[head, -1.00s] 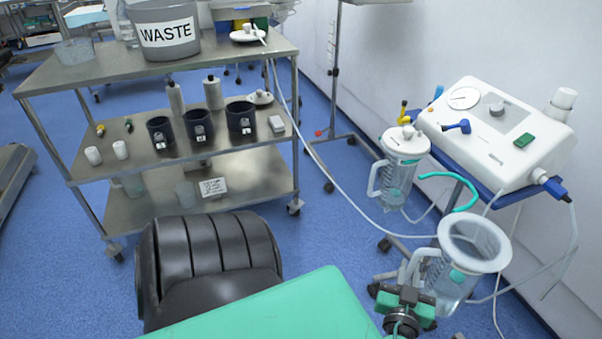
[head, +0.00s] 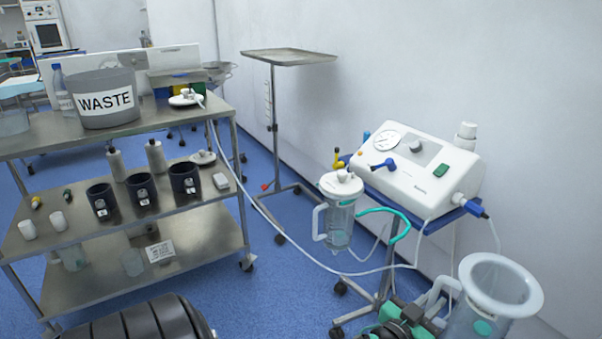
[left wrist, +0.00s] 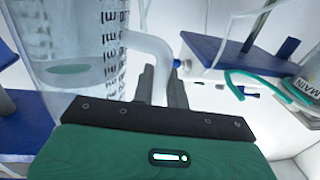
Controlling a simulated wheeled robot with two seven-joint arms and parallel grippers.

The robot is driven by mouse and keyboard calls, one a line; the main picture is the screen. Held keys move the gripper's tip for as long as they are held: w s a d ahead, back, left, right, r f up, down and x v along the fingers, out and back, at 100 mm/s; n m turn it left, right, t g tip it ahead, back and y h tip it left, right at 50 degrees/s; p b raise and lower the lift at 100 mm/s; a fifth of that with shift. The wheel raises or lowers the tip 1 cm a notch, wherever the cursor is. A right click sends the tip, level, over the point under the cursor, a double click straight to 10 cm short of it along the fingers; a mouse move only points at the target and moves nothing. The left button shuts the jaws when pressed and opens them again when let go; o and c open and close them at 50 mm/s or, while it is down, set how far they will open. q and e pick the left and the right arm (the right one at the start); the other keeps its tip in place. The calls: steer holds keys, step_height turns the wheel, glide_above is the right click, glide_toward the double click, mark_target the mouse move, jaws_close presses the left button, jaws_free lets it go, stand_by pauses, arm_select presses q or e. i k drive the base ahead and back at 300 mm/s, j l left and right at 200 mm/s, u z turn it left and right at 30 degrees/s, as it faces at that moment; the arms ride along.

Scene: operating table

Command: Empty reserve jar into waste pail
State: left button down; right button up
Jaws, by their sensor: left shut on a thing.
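A clear open jar (head: 484,318) with a wide whitish rim and a side handle is at the lower right of the head view. My left gripper (head: 427,312) is shut on its handle; the jar looks roughly upright. In the left wrist view the fingers (left wrist: 160,88) close around the handle, and the jar (left wrist: 85,35) shows a graduated scale and a teal disc near its bottom. Liquid seems to be inside. The grey waste pail (head: 103,100), labelled WASTE, stands on the trolley's top shelf at the left. My right gripper is not in view.
The steel trolley (head: 185,118) carries dark cups and bottles below, and a white lid (head: 187,98) with a hose on top. A lidded jar (head: 340,225) hangs beside the white suction unit (head: 425,165). A stand with a tray (head: 288,56) is behind. Blue floor is open between.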

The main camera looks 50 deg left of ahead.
mark_target(102, 98)
steer(key=u, duration=2.35)
steer(key=i+l+u, duration=0.1)
steer(key=i+u, duration=0.35)
steer(key=i, duration=0.05)
